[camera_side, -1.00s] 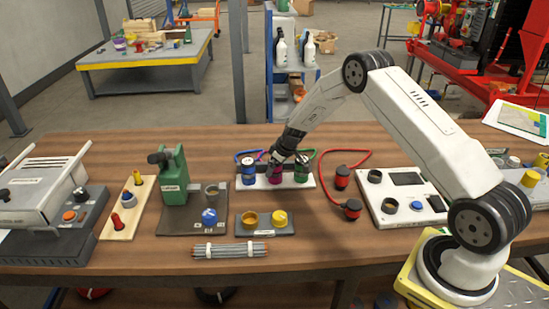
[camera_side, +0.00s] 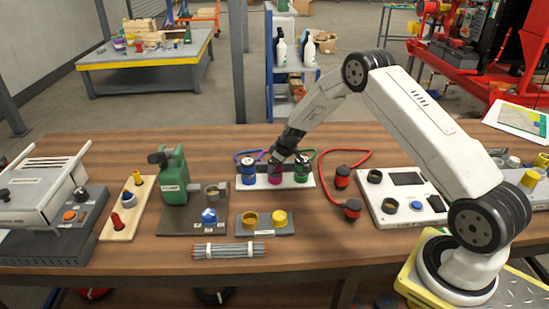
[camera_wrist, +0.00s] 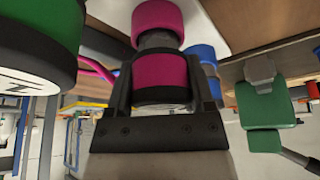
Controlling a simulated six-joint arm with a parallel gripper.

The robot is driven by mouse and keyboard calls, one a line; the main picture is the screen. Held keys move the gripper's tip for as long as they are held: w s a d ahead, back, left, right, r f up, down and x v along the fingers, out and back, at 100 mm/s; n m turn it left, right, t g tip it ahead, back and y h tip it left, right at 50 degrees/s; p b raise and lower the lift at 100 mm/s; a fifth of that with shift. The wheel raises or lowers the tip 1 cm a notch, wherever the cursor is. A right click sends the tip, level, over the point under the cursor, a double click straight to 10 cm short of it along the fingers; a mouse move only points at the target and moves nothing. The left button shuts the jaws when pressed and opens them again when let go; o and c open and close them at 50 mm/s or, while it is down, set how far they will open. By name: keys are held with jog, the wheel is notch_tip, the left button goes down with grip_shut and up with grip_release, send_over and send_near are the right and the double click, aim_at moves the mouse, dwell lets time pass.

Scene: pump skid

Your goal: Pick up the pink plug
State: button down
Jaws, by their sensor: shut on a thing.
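The pink plug (camera_wrist: 160,75) has a black lower band and is clasped between the two fingers of my gripper (camera_wrist: 160,88) in the wrist view. A second pink part (camera_wrist: 157,18) lies beyond it, joined by a grey neck. In the side view, my gripper (camera_side: 278,160) points down at the middle of the white board (camera_side: 308,184), and the pink plug (camera_side: 275,171) shows just below it. Whether the plug is clear of its place on the board cannot be told.
A blue plug (camera_side: 248,175) and a green plug (camera_side: 301,170) stand close on either side. Red plugs (camera_side: 342,178) on a cable lie to the right. A green pump (camera_side: 172,178) stands left, and a grey block with yellow parts (camera_side: 265,222) is in front.

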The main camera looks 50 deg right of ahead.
jog(key=shift+r, duration=1.6)
jog(key=s+a+r, duration=0.3)
jog(key=s+r, duration=0.6)
jog(key=s, duration=0.4)
jog(key=shift+s+a+r, duration=0.2)
jog(key=shift+s+r, duration=0.05)
jog(key=shift+r, duration=0.1)
